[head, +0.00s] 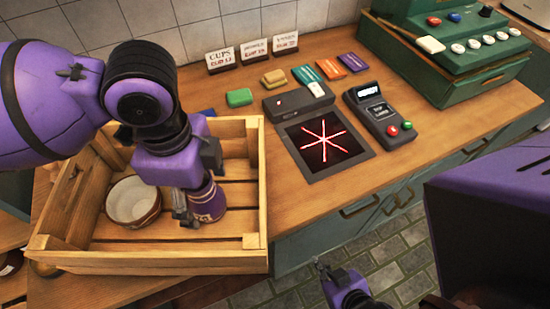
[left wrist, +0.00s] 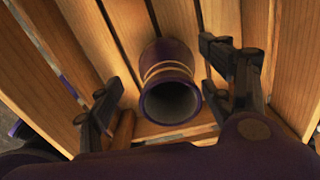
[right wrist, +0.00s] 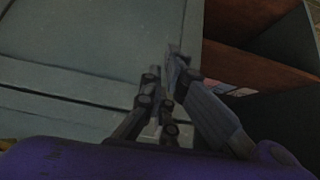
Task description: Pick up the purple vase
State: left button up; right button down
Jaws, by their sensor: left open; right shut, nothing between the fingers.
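The purple vase (head: 208,203) has tan bands and stands in the wooden crate (head: 150,262), partly hidden by my left gripper in the head view. In the left wrist view the vase (left wrist: 168,84) shows its round dark mouth toward the camera, between the two fingers. My left gripper (left wrist: 165,95) is open, with one finger on each side of the vase and gaps visible between them. My left gripper (head: 190,208) reaches down into the crate in the head view. My right gripper (head: 330,275) is shut and empty, low in front of the cabinets; it also shows in the right wrist view (right wrist: 172,75).
A white and brown bowl (head: 133,201) sits in the crate, left of the vase. The crate walls surround both. On the counter are a scanner with a red star (head: 325,143), a card terminal (head: 378,112), small coloured blocks (head: 240,97) and a green cash register (head: 440,50).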

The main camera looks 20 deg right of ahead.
aim_at(206, 201)
pick_arm(q)
jog(key=f, duration=0.4)
jog(key=shift+w+d+f, duration=0.15)
jog(key=shift+d+f, duration=0.05)
jog(key=shift+d, duration=0.1)
jog(key=shift+c, duration=1.4)
jog(key=c, duration=1.2)
pick_arm(e)
jog(key=s, duration=0.1)
jog(key=s+f, duration=0.1)
jog(key=shift+s+d, duration=0.25)
jog(key=shift+s, duration=0.05)
